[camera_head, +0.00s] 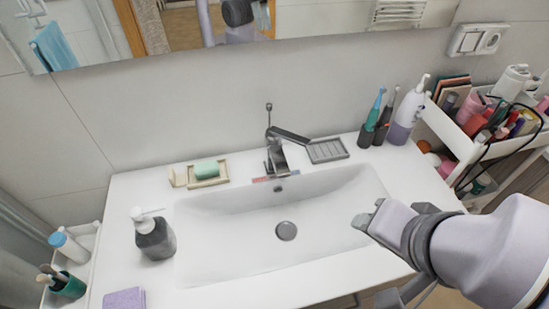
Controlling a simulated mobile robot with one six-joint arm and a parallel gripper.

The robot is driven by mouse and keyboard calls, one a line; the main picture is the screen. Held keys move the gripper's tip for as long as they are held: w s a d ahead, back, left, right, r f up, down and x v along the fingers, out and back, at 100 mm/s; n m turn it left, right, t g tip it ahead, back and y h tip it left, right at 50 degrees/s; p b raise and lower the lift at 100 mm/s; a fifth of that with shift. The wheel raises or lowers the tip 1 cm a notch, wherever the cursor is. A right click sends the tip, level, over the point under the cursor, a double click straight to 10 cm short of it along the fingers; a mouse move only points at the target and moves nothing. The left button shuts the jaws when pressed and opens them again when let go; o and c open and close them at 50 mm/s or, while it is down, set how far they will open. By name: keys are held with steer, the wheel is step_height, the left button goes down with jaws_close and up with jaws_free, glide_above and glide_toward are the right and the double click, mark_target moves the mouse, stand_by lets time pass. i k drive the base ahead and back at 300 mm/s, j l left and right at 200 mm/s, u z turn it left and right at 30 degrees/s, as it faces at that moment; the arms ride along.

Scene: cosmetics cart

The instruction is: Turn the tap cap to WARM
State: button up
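The tap (276,155) is grey metal and stands at the back middle of the white sink. Its flat lever cap (289,135) points to the right and a little toward me. A thin rod with a knob rises behind it. A small red and blue strip (276,178) lies at the tap's base; any lettering is too small to read. My gripper (366,218) is at the right of the basin, in front of and to the right of the tap, well apart from it. It touches nothing that I can see. Its fingers are small and seen from the side, so their opening is unclear.
A green soap on a dish (208,183) stands left of the tap, a grey tray (327,151) right of it. A dark soap dispenser (153,236) is at the left. Electric toothbrushes (373,120) and a white bottle (407,112) stand back right, beside a full cart (460,147). The basin (235,235) is empty.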

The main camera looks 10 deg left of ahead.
mark_target(270, 140)
steer(key=u, duration=0.85)
